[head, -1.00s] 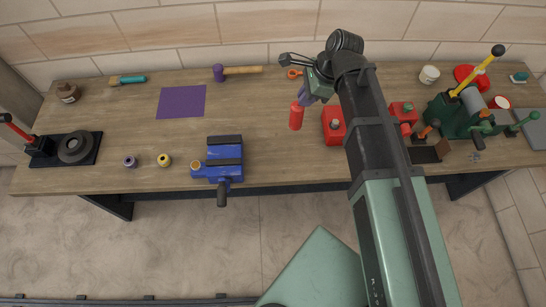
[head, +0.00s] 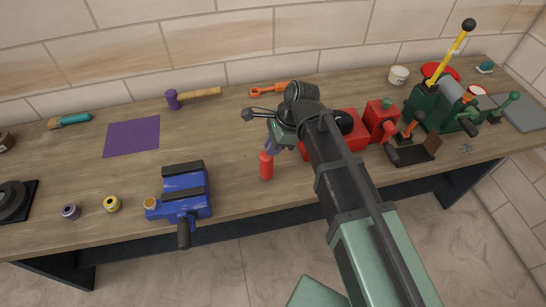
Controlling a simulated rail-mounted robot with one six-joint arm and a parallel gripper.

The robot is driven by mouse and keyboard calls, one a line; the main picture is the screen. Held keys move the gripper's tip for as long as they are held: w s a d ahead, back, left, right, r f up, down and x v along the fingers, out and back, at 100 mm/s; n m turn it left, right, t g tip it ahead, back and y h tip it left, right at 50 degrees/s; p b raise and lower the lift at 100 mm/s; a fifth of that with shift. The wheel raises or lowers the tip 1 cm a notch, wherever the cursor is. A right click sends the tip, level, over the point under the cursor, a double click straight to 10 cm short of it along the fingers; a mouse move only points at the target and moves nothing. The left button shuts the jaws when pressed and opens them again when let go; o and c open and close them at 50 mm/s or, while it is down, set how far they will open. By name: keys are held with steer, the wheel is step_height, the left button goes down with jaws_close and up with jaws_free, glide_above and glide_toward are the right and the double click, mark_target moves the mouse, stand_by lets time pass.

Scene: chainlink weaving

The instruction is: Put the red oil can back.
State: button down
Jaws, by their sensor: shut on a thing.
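My gripper (head: 269,147) is shut on a small red cylinder (head: 266,166), which I take to be the red oil can. It hangs upright below the fingers, above the middle of the workbench to the right of the blue vise. Its top is partly hidden by the fingers. I cannot tell whether its base touches the bench. My arm covers the bench to the right of the gripper.
The blue vise (head: 181,190) stands at the front edge. A purple mat (head: 132,136) lies left. An orange wrench (head: 270,90) lies behind the gripper. A red canister with a green cap (head: 380,120) and a green lever machine (head: 440,110) stand right.

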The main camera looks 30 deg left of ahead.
step_height(320, 180, down, 2)
steer(key=shift+f+b, duration=0.15)
steer(key=shift+b, duration=0.15)
steer(key=shift+r+p, duration=0.3)
steer(key=shift+f, duration=0.25)
steer(key=c, duration=1.2)
jaws_free()
steer(key=shift+r, duration=0.1)
steer(key=p+v, duration=1.1)
steer(key=v, duration=0.1)
steer(key=shift+a+r, duration=0.1)
steer(key=shift+r, duration=0.15)
